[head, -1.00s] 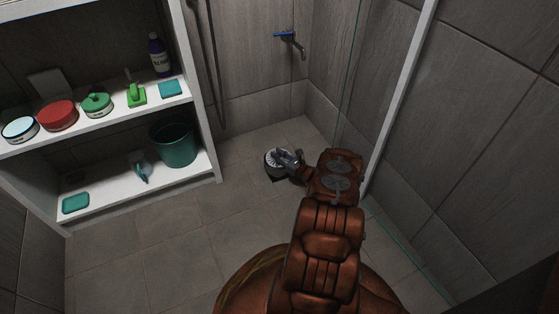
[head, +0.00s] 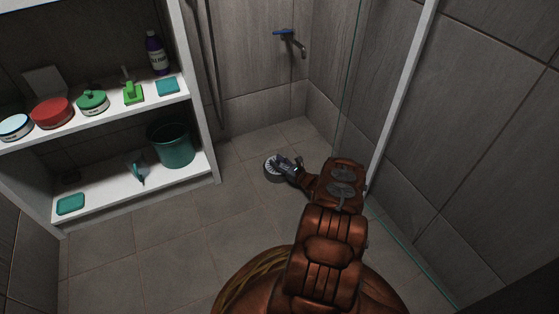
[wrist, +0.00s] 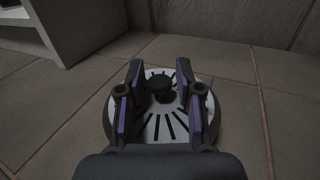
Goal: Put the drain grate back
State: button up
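The drain grate (wrist: 163,128) is a pale round disc with dark radial slots and a black knob (wrist: 160,88) in its middle. In the wrist view it lies flat within a grey round rim (wrist: 217,125) at floor level; whether it is fully seated is hard to tell. In the head view the grate (head: 273,168) shows on the shower floor, partly hidden by my gripper (head: 290,164). In the wrist view my gripper (wrist: 160,72) has its fingers on either side of the knob, with a small gap on each side. It is open and holds nothing.
A white shelf unit (head: 212,150) stands at the left with tubs, a bottle, sponges and a green bucket (head: 172,146). A glass panel with a pale post (head: 402,90) is close to my arm's right. The tap (head: 292,40) is on the back wall. The floor left of the grate is clear.

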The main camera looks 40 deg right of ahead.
jog(key=shift+o, duration=0.8)
jog(key=shift+r, duration=0.1)
